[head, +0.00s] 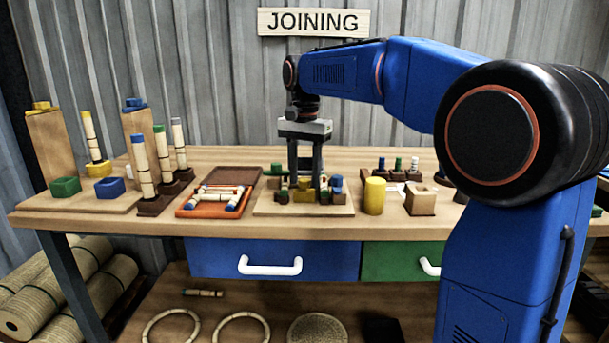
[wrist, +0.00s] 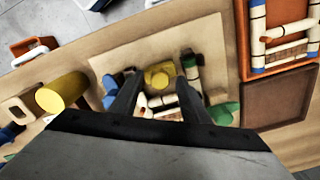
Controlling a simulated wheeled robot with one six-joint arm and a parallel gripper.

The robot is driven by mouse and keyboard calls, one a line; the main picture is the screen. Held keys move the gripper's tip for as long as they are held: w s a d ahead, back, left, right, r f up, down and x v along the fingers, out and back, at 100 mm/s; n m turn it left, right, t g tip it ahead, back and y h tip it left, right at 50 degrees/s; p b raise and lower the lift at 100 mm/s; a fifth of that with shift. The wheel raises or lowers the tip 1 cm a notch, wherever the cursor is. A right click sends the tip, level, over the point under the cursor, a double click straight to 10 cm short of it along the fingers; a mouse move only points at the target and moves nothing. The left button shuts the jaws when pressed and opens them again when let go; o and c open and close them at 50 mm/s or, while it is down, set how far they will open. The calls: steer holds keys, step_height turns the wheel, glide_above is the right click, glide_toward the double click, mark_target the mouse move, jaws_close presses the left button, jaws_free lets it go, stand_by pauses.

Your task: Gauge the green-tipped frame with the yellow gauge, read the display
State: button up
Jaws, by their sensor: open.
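My gripper (head: 304,176) points down, open, over the pale board (head: 338,210) at the middle of the bench. In the wrist view, its fingertips (wrist: 158,84) stand either side of a yellow block with a round top (wrist: 160,73); I see nothing gripped. Light rattan pieces with green bands (wrist: 191,76) lie beside and below this block, partly hidden by the fingers. Blue and green blocks surround them. A yellow cylinder (head: 375,196) stands right of the board. I cannot tell which yellow thing is the gauge. I cannot make out a display.
An orange tray (head: 187,211) with a blue-tipped rattan frame and an empty brown tray (head: 232,175) lie left of the board. Upright rattan poles (head: 143,166) stand farther left. A wooden block with a hole (head: 420,203) is right of the cylinder. The bench front edge is clear.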

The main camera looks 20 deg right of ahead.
jaws_close()
steer(key=shift+w+d, duration=0.3)
steer(key=shift+w, duration=0.65)
steer(key=shift+w+d, duration=0.25)
steer(key=shift+w, duration=0.65)
jaws_free()
steer(key=shift+r, duration=0.1)
step_height(320, 180, up, 17)
steer(key=shift+r, duration=0.15)
